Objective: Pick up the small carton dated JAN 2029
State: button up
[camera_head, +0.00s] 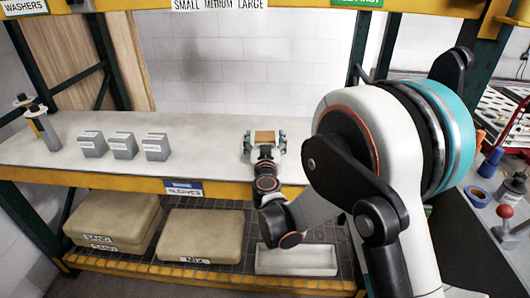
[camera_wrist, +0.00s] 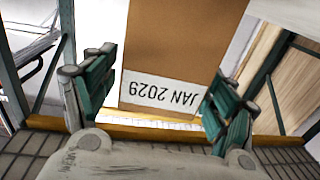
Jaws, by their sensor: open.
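The small brown carton (camera_wrist: 180,50) stands right in front of my gripper in the wrist view. Its white label (camera_wrist: 160,93) reads JAN 2029, upside down in that view. My gripper (camera_wrist: 155,100) is open, with one green-padded finger on each side of the carton. In the head view the carton (camera_head: 265,137) is on the white shelf top, between the fingers of my gripper (camera_head: 265,145).
Three grey boxes (camera_head: 123,146) stand in a row on the shelf (camera_head: 210,165), left of my gripper. Clear shelf lies between them and the gripper. Sacks (camera_head: 200,235) and a white tray (camera_head: 297,260) are on the lower rack. A tool bench (camera_head: 500,185) is at the right.

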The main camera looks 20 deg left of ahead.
jog(key=c, duration=1.4)
jog(key=shift+r, duration=0.15)
